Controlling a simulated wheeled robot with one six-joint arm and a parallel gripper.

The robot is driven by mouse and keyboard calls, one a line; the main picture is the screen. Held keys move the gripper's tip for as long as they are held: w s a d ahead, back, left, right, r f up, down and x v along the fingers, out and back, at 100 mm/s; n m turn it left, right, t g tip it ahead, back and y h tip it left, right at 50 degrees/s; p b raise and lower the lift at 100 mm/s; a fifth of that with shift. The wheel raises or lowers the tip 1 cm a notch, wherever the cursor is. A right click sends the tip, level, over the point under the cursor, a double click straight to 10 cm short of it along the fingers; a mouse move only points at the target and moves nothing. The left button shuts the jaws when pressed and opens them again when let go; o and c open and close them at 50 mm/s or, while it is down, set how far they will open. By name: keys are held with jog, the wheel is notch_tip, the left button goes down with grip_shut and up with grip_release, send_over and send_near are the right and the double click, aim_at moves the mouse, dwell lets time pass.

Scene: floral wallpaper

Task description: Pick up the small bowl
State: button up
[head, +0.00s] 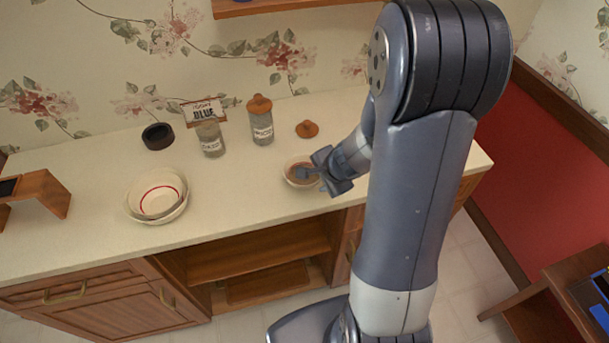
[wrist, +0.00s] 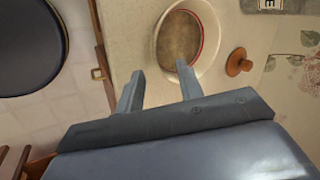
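A small white bowl (head: 286,174) with a red inner line and a brown inside stands near the counter's front edge. It also shows at the top of the wrist view (wrist: 211,52). My gripper (head: 312,173) is at the bowl's right side in the head view, partly covering it. In the wrist view my gripper (wrist: 158,74) is open, its two fingers apart with nothing seen held between them. One fingertip appears close to the bowl's rim; I cannot tell whether it touches.
Nested bowls (head: 134,205) stand at left on the counter (head: 235,195). Two labelled jars (head: 212,144) (head: 262,129), a dark round dish (head: 158,136), a sign (head: 204,112) and an orange-brown lid (head: 307,129) are behind. A wooden stand (head: 45,188) is far left.

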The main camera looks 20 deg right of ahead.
aim_at(315, 183)
jog(key=x, duration=0.2)
jog(key=b+x, duration=0.1)
jog(key=x, duration=0.1)
jog(key=shift+a+f, duration=0.1)
jog(key=shift+f, duration=0.25)
jog(key=shift+r, duration=0.1)
jog(key=shift+c, duration=0.6)
grip_shut()
